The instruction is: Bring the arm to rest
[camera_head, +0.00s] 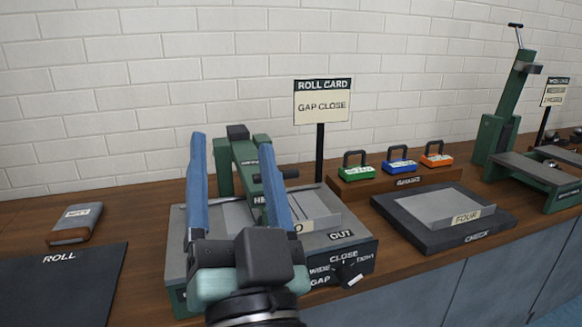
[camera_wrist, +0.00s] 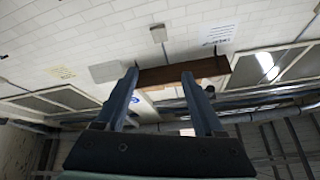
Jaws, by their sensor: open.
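My gripper (camera_head: 232,142) stands upright in front of the green-and-grey roll machine (camera_head: 352,258), with its two blue fingers pointing up and spread apart. In the wrist view my gripper (camera_wrist: 158,74) is also open, against a white brick wall and the ceiling. A brown bar (camera_wrist: 205,67) shows near the fingertips there; I cannot tell what it is or how far away it is. My wrist and fingers hide part of the machine.
A roll card sign (camera_head: 322,103) reads "GAP CLOSE". A dark roll mat (camera_head: 60,295) and a small grey-brown block (camera_head: 76,224) lie left. Green, blue and orange gauges (camera_head: 399,162), a check plate (camera_head: 440,236) and another green machine (camera_head: 500,130) stand right.

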